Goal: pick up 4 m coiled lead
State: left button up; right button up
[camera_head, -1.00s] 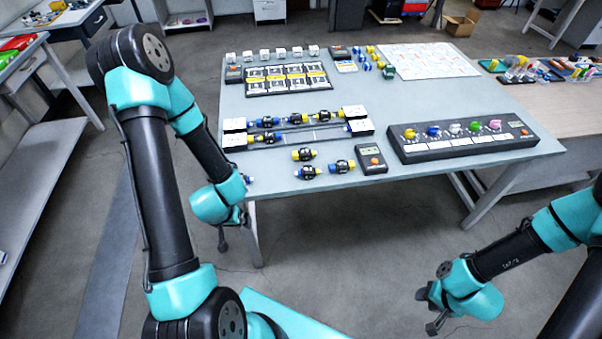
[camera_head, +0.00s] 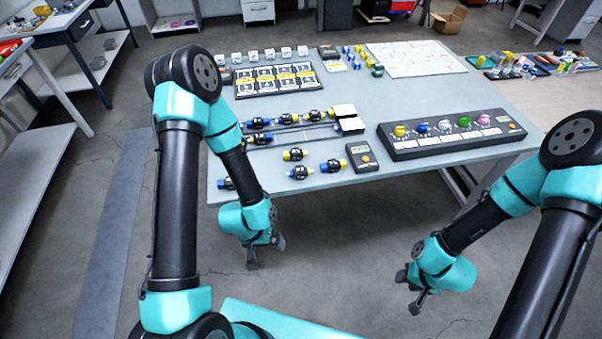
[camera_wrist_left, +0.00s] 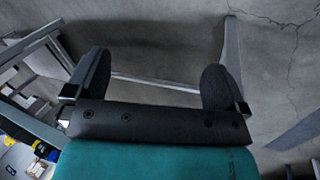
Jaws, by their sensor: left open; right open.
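Coiled leads in yellow (camera_head: 399,130), blue (camera_head: 422,127), white (camera_head: 443,124), green (camera_head: 463,121) and pink (camera_head: 479,118) sit in a row on a long black holder (camera_head: 400,153) at the table's right front. White labels lie in front of them, too small to read, so I cannot tell which is the 4 m lead. My left gripper (camera_head: 265,252) is open and empty, below and in front of the table's near edge. The left wrist view (camera_wrist_left: 152,82) shows its fingers apart with floor between them. My right gripper (camera_head: 409,290) is open and empty, low in front of the table.
The grey table (camera_head: 330,210) also carries a handheld meter (camera_head: 362,156), several blue and yellow connectors (camera_head: 295,154), a card panel (camera_head: 278,80) and a white sheet (camera_head: 415,58). The table's front edge lies between my grippers and the leads. Floor in front is clear.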

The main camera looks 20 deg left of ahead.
dwell(0.3)
pick_arm(q)
jog(key=c, duration=0.5)
jog(key=shift+w, duration=0.1)
